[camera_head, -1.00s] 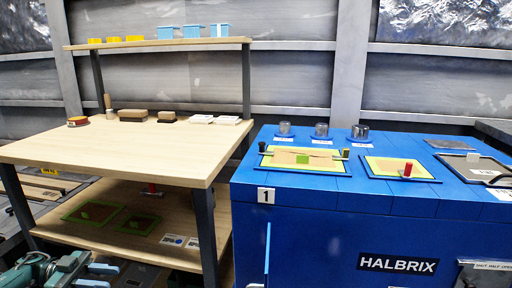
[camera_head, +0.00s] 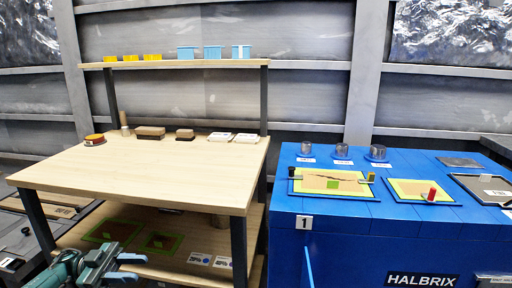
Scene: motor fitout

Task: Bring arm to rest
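My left gripper (camera_head: 129,267) shows at the lower left of the head view, in front of the wooden table's lower shelf. Its two light-blue fingers point right and stand apart with nothing seen between them. The teal and dark body of my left arm (camera_head: 66,270) comes in behind it from the bottom edge. My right gripper and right arm are not in view.
The wooden table (camera_head: 150,175) holds small blocks and brushes at its back. Its dark front leg (camera_head: 239,250) stands right of my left gripper. The blue cabinet (camera_head: 340,238) on the right carries yellow-green trays and metal cups. The tabletop's front is clear.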

